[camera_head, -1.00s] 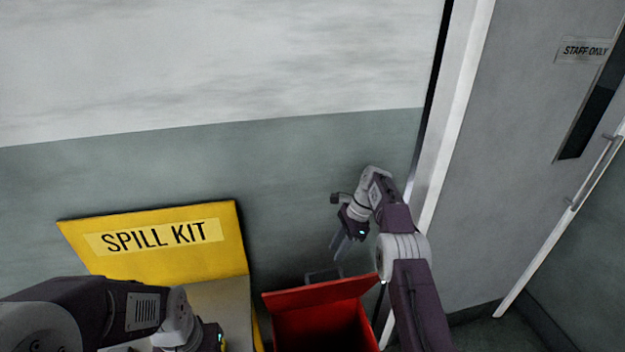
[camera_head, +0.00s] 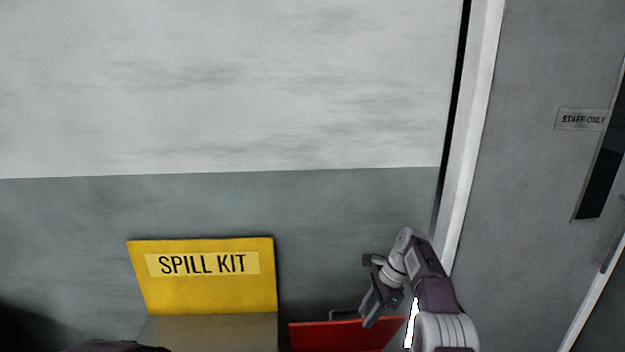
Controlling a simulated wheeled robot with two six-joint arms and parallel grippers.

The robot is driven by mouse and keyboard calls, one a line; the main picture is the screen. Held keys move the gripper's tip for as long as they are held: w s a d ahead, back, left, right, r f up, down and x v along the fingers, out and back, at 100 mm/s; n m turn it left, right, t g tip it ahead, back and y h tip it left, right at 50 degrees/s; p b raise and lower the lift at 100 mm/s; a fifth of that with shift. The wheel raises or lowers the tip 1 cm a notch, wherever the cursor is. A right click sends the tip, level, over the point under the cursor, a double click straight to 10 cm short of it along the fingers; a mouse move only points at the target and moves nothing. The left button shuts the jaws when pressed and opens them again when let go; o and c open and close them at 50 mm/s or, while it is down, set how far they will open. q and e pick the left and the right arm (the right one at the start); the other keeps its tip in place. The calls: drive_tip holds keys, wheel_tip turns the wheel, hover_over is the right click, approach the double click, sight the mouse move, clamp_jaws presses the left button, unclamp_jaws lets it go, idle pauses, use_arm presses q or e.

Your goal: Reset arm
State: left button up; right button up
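My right gripper (camera_head: 374,312) hangs at the end of my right arm in the lower right, pointing down. In the picture it overlaps the upper edge of the red bin (camera_head: 335,336); I cannot tell how far apart they are. Its fingers are too dark and small to show whether they are open or shut, and I see nothing held in them. Only a dark sliver of my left arm shows at the bottom left edge; the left gripper is out of view.
A yellow spill kit box (camera_head: 205,290) with its lid up stands against the wall (camera_head: 230,90). A white door frame (camera_head: 470,150) and a grey door with a staff only sign (camera_head: 582,119) are on the right.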

drive_tip(key=s+a+r+n+h, duration=0.1)
drive_tip(key=s+a+r+n, duration=0.1)
drive_tip(key=s+r, duration=0.7)
drive_tip(key=s+d+f+n+h, duration=0.1)
drive_tip(key=s+f+n, duration=0.4)
drive_tip(key=s, duration=0.5)
drive_tip(key=s+d+f+n+t+h, duration=0.1)
drive_tip(key=s+d+f+n+h, duration=0.1)
drive_tip(key=s+f+n, duration=0.4)
drive_tip(key=s+d+n, duration=0.1)
drive_tip(key=s+n, duration=0.2)
drive_tip(key=s, duration=0.1)
drive_tip(key=shift+d+f+n, duration=0.2)
drive_tip(key=shift+d+n, duration=0.05)
drive_tip(key=shift+n, duration=0.05)
drive_tip(key=shift+s, duration=0.15)
